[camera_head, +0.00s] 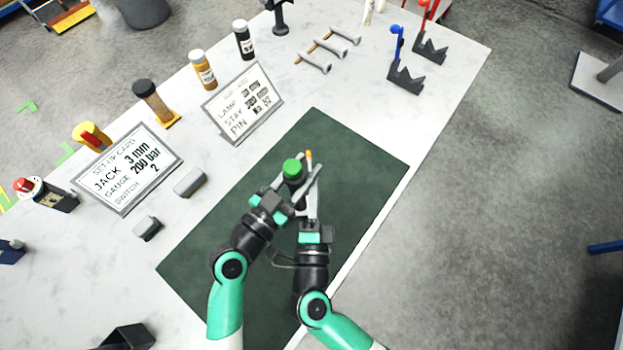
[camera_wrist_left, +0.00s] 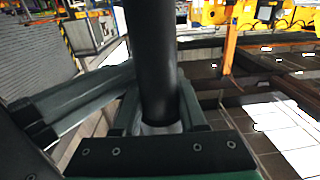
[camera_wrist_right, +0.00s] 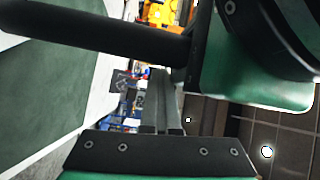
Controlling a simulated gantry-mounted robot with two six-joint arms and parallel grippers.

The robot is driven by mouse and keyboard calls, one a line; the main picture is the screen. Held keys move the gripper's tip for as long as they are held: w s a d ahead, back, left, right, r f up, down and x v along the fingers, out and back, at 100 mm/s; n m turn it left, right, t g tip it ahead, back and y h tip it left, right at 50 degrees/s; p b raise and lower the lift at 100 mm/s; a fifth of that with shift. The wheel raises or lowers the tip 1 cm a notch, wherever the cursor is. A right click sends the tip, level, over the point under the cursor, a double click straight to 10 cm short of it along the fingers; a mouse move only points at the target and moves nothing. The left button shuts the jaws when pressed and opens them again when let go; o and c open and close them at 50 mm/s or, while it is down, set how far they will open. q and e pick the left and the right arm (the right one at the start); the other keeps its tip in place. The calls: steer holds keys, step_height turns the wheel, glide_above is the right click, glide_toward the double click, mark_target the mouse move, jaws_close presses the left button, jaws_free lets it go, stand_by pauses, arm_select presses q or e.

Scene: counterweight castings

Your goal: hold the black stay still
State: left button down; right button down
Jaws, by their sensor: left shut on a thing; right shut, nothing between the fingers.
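The black stay is a dark round rod. In the head view it shows end-on as a short dark body (camera_head: 294,178) under a green cap (camera_head: 291,166), above the dark green mat (camera_head: 370,165). My left gripper (camera_head: 292,190) is shut around it. In the left wrist view the stay (camera_wrist_left: 152,60) stands between the fingers (camera_wrist_left: 160,125). In the right wrist view a dark rod (camera_wrist_right: 95,30), likely the stay, reaches to my left gripper. My right gripper (camera_head: 313,190) is shut and empty close beside it; its closed fingers show in the right wrist view (camera_wrist_right: 165,105). The stay's lower end is hidden.
An orange-tipped thing (camera_head: 308,156) shows just behind the grippers. A set-up card (camera_head: 127,170) and a second card (camera_head: 243,103) stand left of the mat. Bottles (camera_head: 202,70), grey blocks (camera_head: 190,182) and black brackets (camera_head: 405,80) stand around. The mat's right part is clear.

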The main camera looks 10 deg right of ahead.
arm_select(q)
steer(key=shift+d, duration=0.3)
arm_select(e)
steer(key=shift+s+a+f, duration=0.9)
steer(key=shift+s+a, duration=0.2)
steer(key=shift+a, duration=0.05)
arm_select(q)
steer(key=shift+r, duration=0.1)
arm_select(e)
steer(key=shift+a+y, duration=0.1)
steer(key=shift+y, duration=0.3)
arm_select(q)
steer(key=shift+a, duration=0.2)
arm_select(e)
steer(key=s+a+f, duration=0.2)
steer(key=s+f, duration=0.1)
steer(key=shift+a, duration=0.2)
